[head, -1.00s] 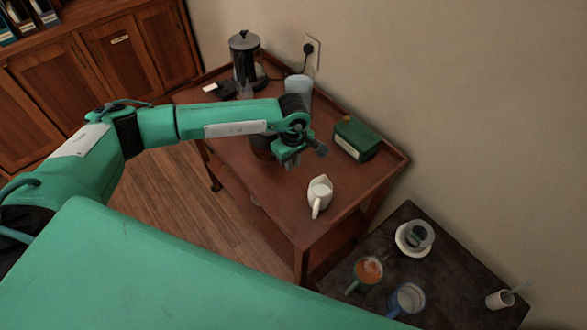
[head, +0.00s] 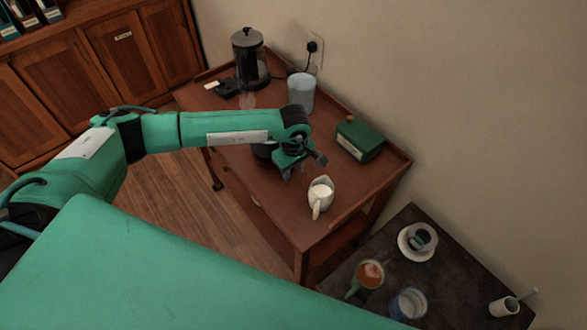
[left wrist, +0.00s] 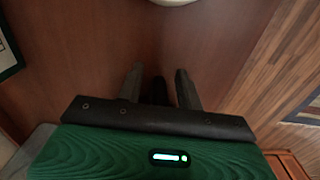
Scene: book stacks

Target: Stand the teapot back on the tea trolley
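A dark rounded thing (head: 264,152), likely the teapot, is on the tea trolley (head: 280,210). My left forearm and wrist hide most of it, so its handle and spout cannot be made out. My left gripper (head: 294,171) is over the trolley top, just right of that dark thing and up-left of the white milk jug (head: 321,190). In the left wrist view the gripper's two fingers (left wrist: 158,75) stand apart over bare wood. A small dark shape lies between their bases, too unclear to name. My right gripper is not in view.
A black-lidded kettle (head: 249,62), a pale canister (head: 301,92) and a green box (head: 359,140) stand on the trolley. A dark side table (head: 440,285) holds mugs (head: 368,275) and a saucer (head: 405,245). The wall borders the right.

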